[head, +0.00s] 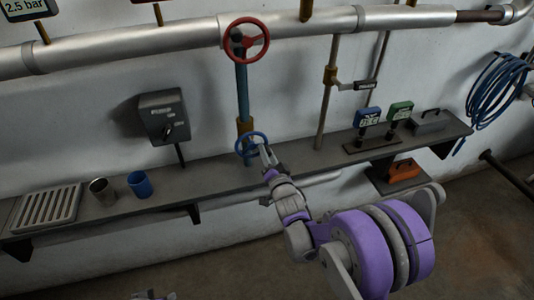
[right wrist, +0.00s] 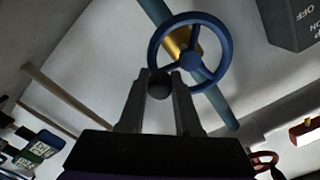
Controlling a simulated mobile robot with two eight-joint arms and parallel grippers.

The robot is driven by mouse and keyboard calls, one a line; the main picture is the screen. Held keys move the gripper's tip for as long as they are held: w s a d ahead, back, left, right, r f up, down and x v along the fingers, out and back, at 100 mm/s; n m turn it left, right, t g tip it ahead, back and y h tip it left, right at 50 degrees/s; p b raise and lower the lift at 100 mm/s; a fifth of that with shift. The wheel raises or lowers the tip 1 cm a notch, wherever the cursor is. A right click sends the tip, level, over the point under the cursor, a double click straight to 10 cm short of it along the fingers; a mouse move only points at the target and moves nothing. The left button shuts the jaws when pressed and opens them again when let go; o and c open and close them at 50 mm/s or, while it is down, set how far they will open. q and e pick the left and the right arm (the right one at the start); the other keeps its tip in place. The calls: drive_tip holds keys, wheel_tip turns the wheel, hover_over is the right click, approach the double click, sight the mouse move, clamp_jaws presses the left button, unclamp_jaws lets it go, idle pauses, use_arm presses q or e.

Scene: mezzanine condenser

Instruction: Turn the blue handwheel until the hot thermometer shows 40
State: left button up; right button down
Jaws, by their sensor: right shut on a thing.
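The blue handwheel (head: 250,143) sits low on a vertical blue pipe with a brass fitting, just above the shelf. It also shows in the right wrist view (right wrist: 222,62), with a dark round knob (right wrist: 160,86) at its rim. My right gripper (head: 263,149) is at the wheel's right side, its fingers (right wrist: 160,84) shut around the knob. Two small display meters stand on the shelf to the right, one blue (head: 368,116) and one green (head: 400,109). The blue one seems to read about 25 C; the green one's digits are too small to read. My left gripper (head: 152,295) barely shows at the bottom edge.
A red handwheel (head: 246,40) is above on the silver pipe (head: 150,44). A switch box (head: 163,117) hangs on the wall. The shelf (head: 215,176) holds a blue cup (head: 140,184), a metal cup (head: 102,191) and a grate (head: 47,207). Blue hose (head: 495,90) hangs right.

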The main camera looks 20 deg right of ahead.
sight(255, 137)
drive_tip(key=n, duration=0.1)
drive_tip(key=r+n, duration=0.1)
drive_tip(key=shift+d+n, duration=0.1)
drive_tip(key=shift+n, duration=0.3)
drive_tip(key=n, duration=0.1)
drive_tip(key=r+n, duration=0.1)
drive_tip(key=shift+n, duration=0.4)
drive_tip(key=n, duration=0.1)
drive_tip(key=r+n, duration=0.1)
drive_tip(key=n, duration=0.2)
drive_tip(key=shift+a+r, duration=0.3)
drive_tip(key=shift+a, duration=0.1)
drive_tip(key=n, duration=0.3)
drive_tip(key=shift+a+r, duration=0.3)
drive_tip(key=shift+a, duration=0.05)
drive_tip(key=shift+a+r+n+b, duration=0.15)
drive_tip(key=shift+a+n+b, duration=0.2)
drive_tip(key=shift+n, duration=0.55)
drive_tip(key=shift+a+r+n+b, duration=0.2)
drive_tip(key=shift+n+b, duration=0.25)
drive_tip(key=shift+n, duration=0.4)
drive_tip(key=shift+a+r+n+b, duration=0.1)
drive_tip(key=shift+a+n+b, duration=0.25)
drive_tip(key=shift+n, duration=0.5)
drive_tip(key=shift+d, duration=0.1)
